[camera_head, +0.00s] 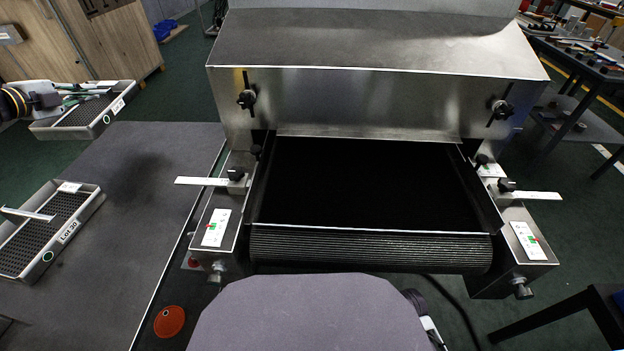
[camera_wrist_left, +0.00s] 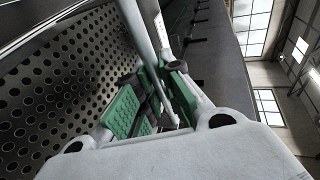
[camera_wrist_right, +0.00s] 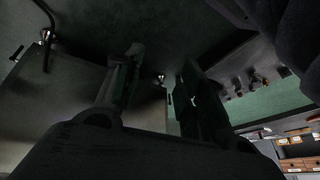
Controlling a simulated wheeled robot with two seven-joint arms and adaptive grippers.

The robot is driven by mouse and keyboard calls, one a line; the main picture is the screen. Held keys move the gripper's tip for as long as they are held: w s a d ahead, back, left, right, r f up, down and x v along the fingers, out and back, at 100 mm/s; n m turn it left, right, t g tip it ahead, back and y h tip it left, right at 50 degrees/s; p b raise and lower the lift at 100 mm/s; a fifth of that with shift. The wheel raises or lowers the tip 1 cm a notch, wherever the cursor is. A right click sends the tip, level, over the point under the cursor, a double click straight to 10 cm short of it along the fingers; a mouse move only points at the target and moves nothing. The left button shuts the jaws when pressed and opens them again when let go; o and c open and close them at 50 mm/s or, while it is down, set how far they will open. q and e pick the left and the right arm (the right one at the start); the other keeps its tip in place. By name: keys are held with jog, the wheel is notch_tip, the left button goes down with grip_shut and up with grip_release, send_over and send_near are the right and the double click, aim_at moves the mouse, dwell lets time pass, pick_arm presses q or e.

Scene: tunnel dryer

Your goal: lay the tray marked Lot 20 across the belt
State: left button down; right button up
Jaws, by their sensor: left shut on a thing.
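My left gripper (camera_head: 82,92) is shut on the handle bar of a perforated metal tray (camera_head: 96,122) at the upper left. In the left wrist view the bar passes between the green finger pads (camera_wrist_left: 155,100), beside the tray's perforated floor (camera_wrist_left: 65,75). This tray's front label is too small to read. A second perforated tray (camera_head: 88,212), with a label that looks like Lot 30, rests on the grey table at left. The black belt (camera_head: 370,190) of the dryer is bare. My right gripper (camera_wrist_right: 155,85) shows only in its own wrist view, fingers apart, nothing between them.
The steel dryer hood (camera_head: 370,100) stands over the belt's far end. Side guides with white strips (camera_head: 205,181) flank the belt. The grey table (camera_head: 150,185) is clear between the second tray and the dryer. A red button (camera_head: 169,321) is near the front.

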pick_arm(q)
jog(key=shift+r+p, duration=1.75)
jog(key=shift+r, duration=0.3)
notch_tip(320, 180, up, 4)
jog(key=p, duration=0.4)
pick_arm(e)
jog(key=s+d+f+g+h+p, duration=0.2)
jog(key=s+d+f+p, duration=0.4)
jog(key=s+f+p, duration=0.55)
pick_arm(q)
notch_tip(320, 180, up, 23)
jog(key=p, duration=1.1)
jog(key=shift+f, duration=0.15)
pick_arm(e)
jog(key=s+d+r+g, duration=0.1)
jog(key=s+d, duration=0.4)
jog(key=s, duration=0.7)
jog(key=shift+s+r+h, duration=0.25)
jog(key=shift+s+h, duration=0.05)
jog(key=shift+s, duration=0.05)
pick_arm(q)
jog(key=shift+r+p, duration=0.25)
jog(key=shift+p, duration=0.1)
pick_arm(e)
jog(key=shift+s+d+r, duration=0.1)
jog(key=shift+s+r, duration=0.05)
jog(key=shift+s, duration=0.2)
pick_arm(q)
jog(key=shift+f, duration=0.1)
